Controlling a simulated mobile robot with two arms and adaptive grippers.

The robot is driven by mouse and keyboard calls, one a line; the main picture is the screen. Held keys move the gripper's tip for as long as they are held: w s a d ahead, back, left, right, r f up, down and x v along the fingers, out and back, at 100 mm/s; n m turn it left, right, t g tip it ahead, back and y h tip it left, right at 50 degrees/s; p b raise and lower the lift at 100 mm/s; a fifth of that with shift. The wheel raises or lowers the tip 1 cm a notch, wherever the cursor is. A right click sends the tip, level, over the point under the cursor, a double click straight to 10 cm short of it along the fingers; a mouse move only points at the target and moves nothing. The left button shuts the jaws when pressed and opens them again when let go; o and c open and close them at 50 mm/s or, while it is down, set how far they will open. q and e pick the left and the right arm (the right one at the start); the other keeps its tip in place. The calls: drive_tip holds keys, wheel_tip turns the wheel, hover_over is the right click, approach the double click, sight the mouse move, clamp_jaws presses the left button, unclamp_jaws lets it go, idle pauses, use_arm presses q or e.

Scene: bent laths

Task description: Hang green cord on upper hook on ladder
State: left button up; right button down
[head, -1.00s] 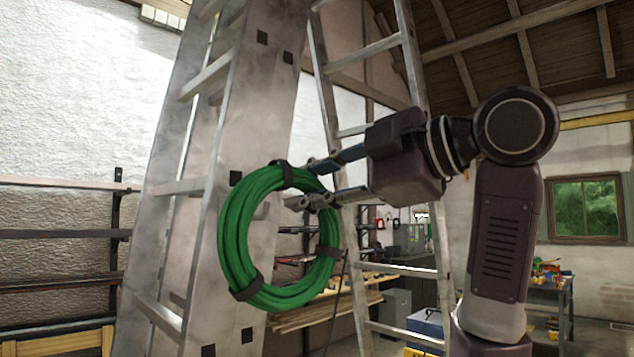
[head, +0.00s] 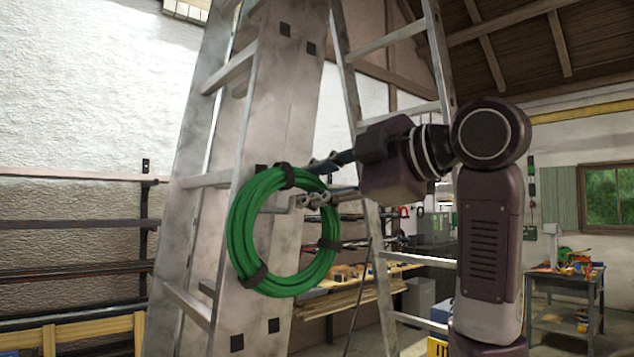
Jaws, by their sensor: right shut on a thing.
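The green cord (head: 240,236) is a round coil bound with dark bands, upright in front of the wide grey board beside the ladder (head: 232,70). My right gripper (head: 316,181) comes in from the right, its two fingers at the coil's upper right, and is shut on the cord. A thin, light, bent metal piece (head: 291,203) shows inside the ring near the lower finger. It may be a hook, but I cannot tell whether the coil touches it. No other hook can be made out. My left gripper is not in view.
A second ladder section (head: 350,95) stands behind my right arm. Wall racks with long bars (head: 75,225) are at the left. A workbench with coloured items (head: 565,275) is at the far right. The floor between is partly hidden.

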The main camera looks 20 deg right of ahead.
drive_tip(key=shift+x, duration=1.05)
drive_tip(key=shift+w+a+f+b, duration=0.1)
drive_tip(key=shift+w+f+b, duration=0.15)
drive_tip(key=shift+f, duration=0.25)
drive_tip(key=shift+w+f+b, duration=0.15)
drive_tip(key=shift+w+f, duration=0.25)
drive_tip(key=shift+f, duration=0.25)
drive_tip(key=c, duration=1.5)
unclamp_jaws()
drive_tip(key=v, duration=1.2)
drive_tip(key=shift+s, duration=0.15)
